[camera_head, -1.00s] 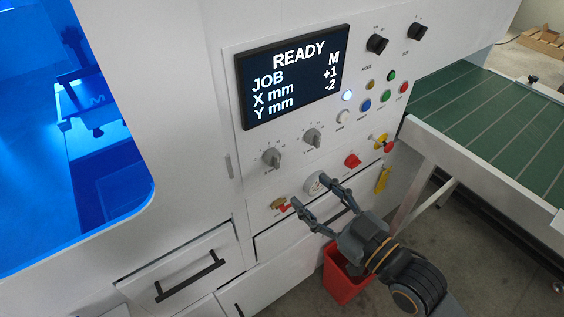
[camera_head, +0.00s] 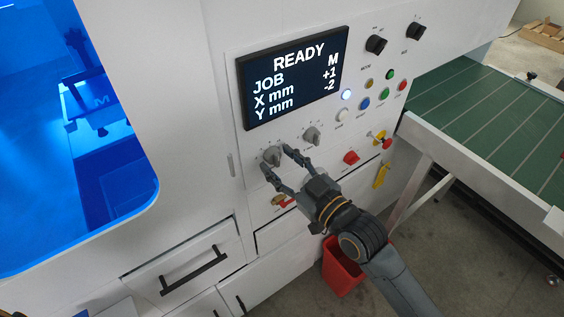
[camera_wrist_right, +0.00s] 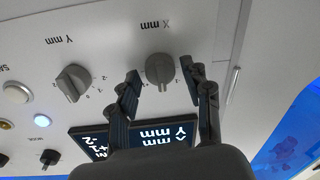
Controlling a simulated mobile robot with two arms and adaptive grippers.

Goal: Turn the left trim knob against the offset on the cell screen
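The left trim knob (camera_head: 272,156) is a grey pointer knob below the cell screen (camera_head: 293,77). In the right wrist view it is the knob marked X mm (camera_wrist_right: 160,70). The screen reads READY, JOB M, X mm +1, Y mm -2. My right gripper (camera_head: 277,159) is open, with one fingertip on each side of the left knob. In the wrist view its fingers (camera_wrist_right: 165,76) show a gap on both sides of the knob. How deep the fingertips reach is hard to tell. My left gripper is not in view.
The Y mm knob (camera_head: 312,136) sits close to the right of the gripper. A red bin (camera_head: 341,270) stands below. A green conveyor (camera_head: 490,115) is at right.

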